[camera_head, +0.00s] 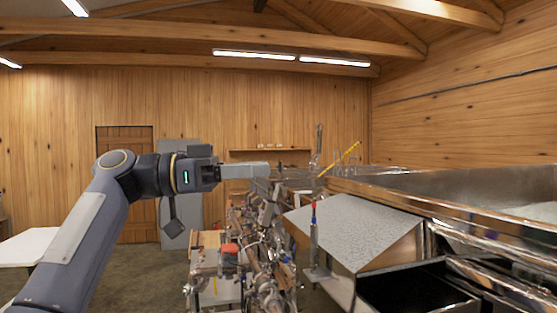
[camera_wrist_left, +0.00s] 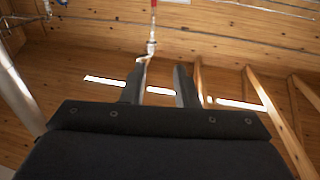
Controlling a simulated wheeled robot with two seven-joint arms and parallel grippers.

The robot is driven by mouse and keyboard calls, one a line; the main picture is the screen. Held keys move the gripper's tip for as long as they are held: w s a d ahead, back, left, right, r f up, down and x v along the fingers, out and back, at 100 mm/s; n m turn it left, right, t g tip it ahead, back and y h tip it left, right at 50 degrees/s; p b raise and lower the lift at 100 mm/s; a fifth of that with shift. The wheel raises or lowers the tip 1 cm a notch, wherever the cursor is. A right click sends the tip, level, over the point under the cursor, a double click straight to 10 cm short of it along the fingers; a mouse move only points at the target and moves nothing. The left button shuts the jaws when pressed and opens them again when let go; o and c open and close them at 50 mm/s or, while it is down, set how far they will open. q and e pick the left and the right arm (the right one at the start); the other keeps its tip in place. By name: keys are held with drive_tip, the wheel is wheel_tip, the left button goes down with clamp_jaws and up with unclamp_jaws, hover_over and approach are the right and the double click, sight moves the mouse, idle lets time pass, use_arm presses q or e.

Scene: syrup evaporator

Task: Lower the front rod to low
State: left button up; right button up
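My left gripper (camera_head: 272,172) reaches in from the left, level, at the cluttered near side of the metal evaporator (camera_head: 458,212). In the left wrist view its two fingers (camera_wrist_left: 159,82) stand apart with a gap between them. A thin metal rod with a red upper part (camera_wrist_left: 152,44) shows beyond that gap, nearer the left finger; I cannot tell whether it touches. In the head view a red-topped upright rod (camera_head: 313,220) stands right of and below the gripper. I cannot tell which rod is the front one. My right gripper is out of view.
A yellow-and-black striped rod (camera_head: 341,158) slants up behind the gripper. A sloped speckled metal cover (camera_head: 352,224) and a dark open box (camera_head: 405,292) lie at the right. Dense pipes and fittings (camera_head: 262,245) fill the space below the gripper. A white table (camera_head: 28,245) stands far left.

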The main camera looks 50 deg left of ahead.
use_arm(q)
drive_tip(key=shift+v, duration=1.1)
drive_tip(key=shift+w+p, duration=0.1)
drive_tip(key=shift+p, duration=0.3)
drive_tip(key=v, duration=0.7)
drive_tip(key=shift+f, duration=0.15)
